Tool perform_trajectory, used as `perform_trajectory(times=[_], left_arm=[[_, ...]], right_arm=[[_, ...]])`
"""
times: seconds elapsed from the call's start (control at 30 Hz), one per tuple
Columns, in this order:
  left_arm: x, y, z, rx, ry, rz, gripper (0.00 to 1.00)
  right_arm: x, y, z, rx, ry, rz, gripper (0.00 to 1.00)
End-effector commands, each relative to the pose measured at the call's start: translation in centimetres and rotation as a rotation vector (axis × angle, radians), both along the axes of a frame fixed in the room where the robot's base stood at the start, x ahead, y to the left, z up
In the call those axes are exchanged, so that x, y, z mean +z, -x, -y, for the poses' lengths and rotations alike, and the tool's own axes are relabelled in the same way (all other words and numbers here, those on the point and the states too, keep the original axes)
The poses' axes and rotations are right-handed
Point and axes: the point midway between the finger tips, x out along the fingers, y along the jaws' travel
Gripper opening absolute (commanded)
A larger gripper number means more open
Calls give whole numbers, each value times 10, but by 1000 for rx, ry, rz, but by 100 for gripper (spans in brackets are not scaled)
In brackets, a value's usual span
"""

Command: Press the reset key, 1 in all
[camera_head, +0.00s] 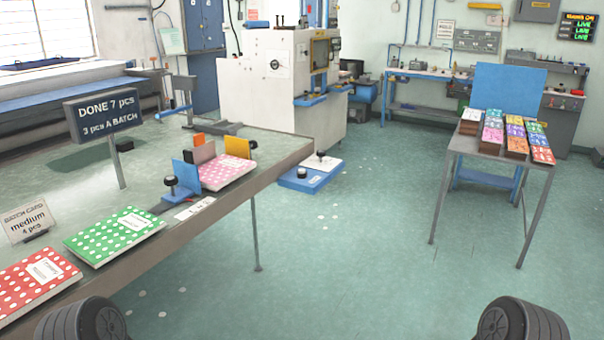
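I cannot make out a key marked reset. A dark display (579,27) on the wall at the far upper right shows several short lines of green text under a yellow one. A grey wall box (537,10) and a grey panel (477,41) with small fittings are left of it. A white machine (285,75) with a dark round fitting stands at the back centre. Neither of my grippers shows. Two dark ribbed round parts, probably mine, show at the bottom left and bottom right corners.
The left table (190,235) holds red (35,283) and green (113,234) dotted booklets, a pink booklet (222,176) among coloured plates, a sign (103,112) and a card (28,219). A right table (487,147) holds coloured stacks. A blue-and-white unit (311,174) lies between. Centre floor is mostly clear.

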Motion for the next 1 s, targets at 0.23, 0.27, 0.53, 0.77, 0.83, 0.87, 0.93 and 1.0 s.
perform_trajectory(times=[0.23,0.27,0.53,0.77,0.83,0.87,0.93,1.0], left_arm=[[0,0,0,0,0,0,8],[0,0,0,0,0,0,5],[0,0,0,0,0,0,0],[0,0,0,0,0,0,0],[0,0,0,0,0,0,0],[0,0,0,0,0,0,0],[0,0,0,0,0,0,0],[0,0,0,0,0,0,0]], right_arm=[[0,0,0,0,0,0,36],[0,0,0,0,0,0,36],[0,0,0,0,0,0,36],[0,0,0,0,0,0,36],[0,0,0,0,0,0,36],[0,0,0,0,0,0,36],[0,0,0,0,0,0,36],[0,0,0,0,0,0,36]])
